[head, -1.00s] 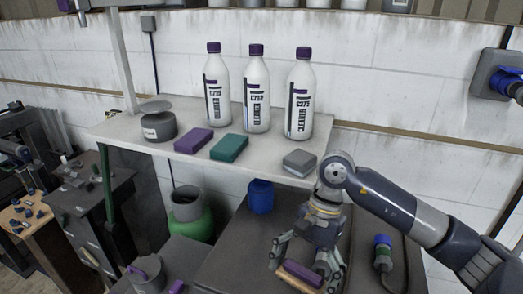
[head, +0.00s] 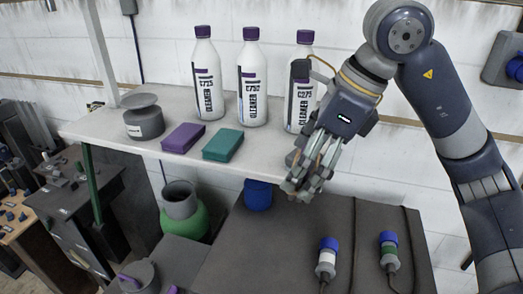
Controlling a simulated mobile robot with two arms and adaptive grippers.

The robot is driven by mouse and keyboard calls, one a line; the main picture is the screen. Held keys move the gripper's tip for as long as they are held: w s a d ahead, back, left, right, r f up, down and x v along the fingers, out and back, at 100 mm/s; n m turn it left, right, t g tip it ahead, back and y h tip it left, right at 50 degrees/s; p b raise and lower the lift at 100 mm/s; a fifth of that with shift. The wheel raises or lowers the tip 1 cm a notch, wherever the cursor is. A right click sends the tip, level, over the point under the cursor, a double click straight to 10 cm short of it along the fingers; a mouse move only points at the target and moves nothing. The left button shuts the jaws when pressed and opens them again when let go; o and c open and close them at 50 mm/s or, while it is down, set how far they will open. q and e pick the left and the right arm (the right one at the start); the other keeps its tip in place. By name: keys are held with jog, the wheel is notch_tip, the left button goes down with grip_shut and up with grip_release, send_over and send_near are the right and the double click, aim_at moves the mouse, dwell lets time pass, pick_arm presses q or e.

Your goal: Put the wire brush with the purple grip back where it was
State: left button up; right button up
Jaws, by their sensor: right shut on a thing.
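My right gripper (head: 304,184) is in front of the right end of the shelf, at about its front edge, with its fingers pointing down and shut. The thing between the fingers is almost wholly hidden. The purple-gripped brush that was in the gripper over the lower bench a second ago no longer shows on that bench, so it appears to be what the gripper holds. My left gripper is not in view.
The shelf (head: 110,138) holds a grey tin (head: 144,122), a purple block (head: 183,137), a teal block (head: 223,145) and white bottles (head: 252,95).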

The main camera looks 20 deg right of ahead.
jog(key=shift+w+r, duration=0.25)
jog(key=shift+w, duration=0.05)
jog(key=w+p, duration=0.2)
jog(key=w, duration=0.2)
jog(key=w+a+p, duration=0.1)
jog(key=w+p, duration=0.1)
jog(key=w, duration=0.3)
jog(key=w+a+f+p, duration=0.1)
jog(key=w+p, duration=0.2)
jog(key=w, duration=0.2)
jog(key=shift+w, duration=0.15)
jog(key=shift+w+f, duration=0.2)
jog(key=shift+w, duration=0.25)
jog(key=shift+f+p, duration=0.2)
jog(key=shift+p, duration=0.1)
notch_tip(320, 180, down, 2)
jog(key=shift+f+p, duration=0.25)
jog(key=shift+p, duration=0.6)
jog(key=shift+f, duration=0.35)
jog(key=shift+f, duration=0.1)
